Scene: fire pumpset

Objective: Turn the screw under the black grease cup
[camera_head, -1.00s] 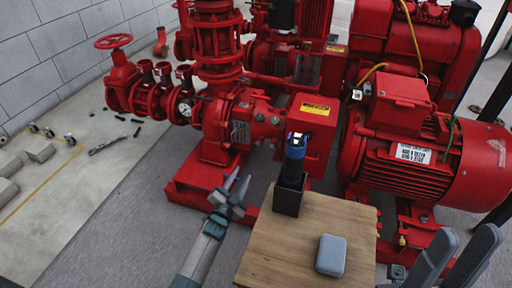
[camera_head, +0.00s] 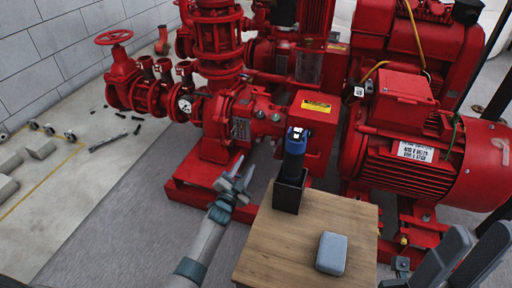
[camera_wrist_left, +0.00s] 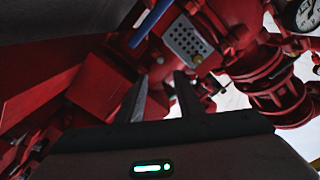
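The red pump housing (camera_head: 237,125) carries small dark round fittings (camera_head: 275,116) on its upper front side; I cannot tell which is the black grease cup, and no screw can be made out under one. My left gripper (camera_head: 243,168) is open and empty, pointing up toward the housing, apart from it and below the fittings. In the left wrist view its two dark fingers (camera_wrist_left: 163,96) are spread with nothing between them. My right gripper (camera_head: 480,232) is open and empty at the lower right.
A wooden table (camera_head: 300,248) stands right of the left gripper, with a grey rounded box (camera_head: 331,253) and a black holder (camera_head: 288,193) with a blue-and-black tool (camera_head: 295,153). A red motor (camera_head: 430,150) fills the right. Open floor (camera_head: 110,220) lies left of the left arm.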

